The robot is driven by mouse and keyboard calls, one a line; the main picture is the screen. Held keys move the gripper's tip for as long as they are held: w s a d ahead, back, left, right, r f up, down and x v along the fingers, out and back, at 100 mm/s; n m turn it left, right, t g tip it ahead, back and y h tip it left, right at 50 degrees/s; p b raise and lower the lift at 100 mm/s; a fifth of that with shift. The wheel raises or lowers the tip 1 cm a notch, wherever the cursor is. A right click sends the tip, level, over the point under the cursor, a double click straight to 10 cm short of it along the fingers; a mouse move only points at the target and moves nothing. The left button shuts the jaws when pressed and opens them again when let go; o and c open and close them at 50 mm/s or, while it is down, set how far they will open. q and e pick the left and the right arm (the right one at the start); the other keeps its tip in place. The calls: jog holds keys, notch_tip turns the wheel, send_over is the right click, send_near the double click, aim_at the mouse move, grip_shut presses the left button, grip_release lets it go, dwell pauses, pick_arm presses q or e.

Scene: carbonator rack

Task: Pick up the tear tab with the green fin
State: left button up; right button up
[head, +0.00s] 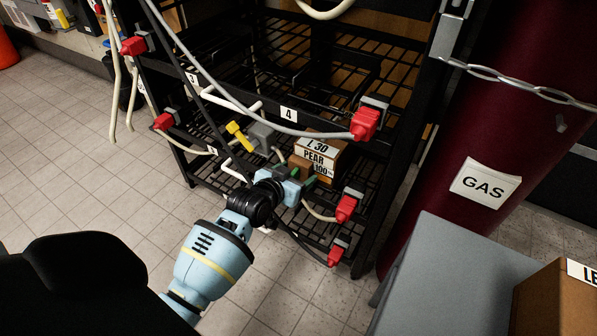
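A brown carton (322,152) with a white label reading "L 30 PEAR 100" sits on a lower shelf of the black rack. My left gripper (303,177), light blue, is at the carton's near left side, pointing into the rack. Two small dark green pieces at its front stand apart, with brown showing between them; they look like its fingertips, so it appears open. I cannot make out the tear tab or tell a green fin from these pieces. Whether the gripper touches the carton is unclear. My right gripper is not in view.
Red connectors (365,123) on hoses hang along the rack's front edges. A grey hose (240,110) crosses in front of the rack. A yellow handle (239,136) stands left of the carton. A dark red gas cylinder (480,130) and a grey cabinet (450,270) are at right.

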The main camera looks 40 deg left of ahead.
pick_arm(q)
jog(key=c, duration=0.8)
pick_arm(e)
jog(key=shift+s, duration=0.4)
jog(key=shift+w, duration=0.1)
